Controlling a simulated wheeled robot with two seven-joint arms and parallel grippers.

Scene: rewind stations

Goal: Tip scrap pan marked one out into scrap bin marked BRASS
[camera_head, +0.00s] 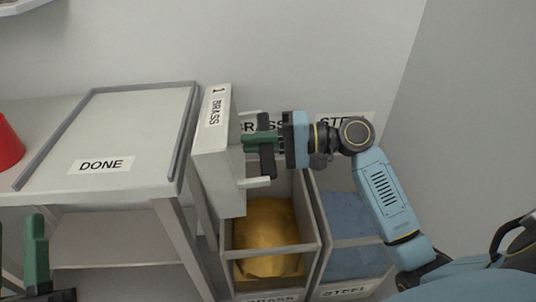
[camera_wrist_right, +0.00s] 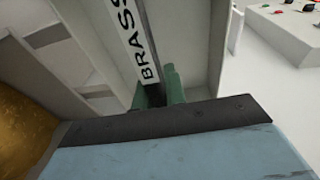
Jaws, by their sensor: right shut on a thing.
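The pale scrap pan marked 1 and BRASS (camera_head: 212,165) is held up on edge at the left side of the brass bin's opening, its long side upright. I cannot tell what is inside it. My right gripper (camera_head: 258,145) is shut on the pan's handle side. In the right wrist view, its green fingers (camera_wrist_right: 168,90) grip beside the pan's BRASS label (camera_wrist_right: 137,40). The scrap bin marked BRASS (camera_head: 226,262) stands below and holds gold-coloured material (camera_head: 265,238). My left gripper (camera_head: 18,255) is partly in view at the lower left, its fingers apart and empty.
A bin marked STEEL (camera_head: 315,250) with blue material stands right of the brass bin. A table with a tray marked DONE (camera_head: 130,125) stands close on the pan's left. A red object (camera_head: 8,145) is at the far left. A wall runs behind the bins.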

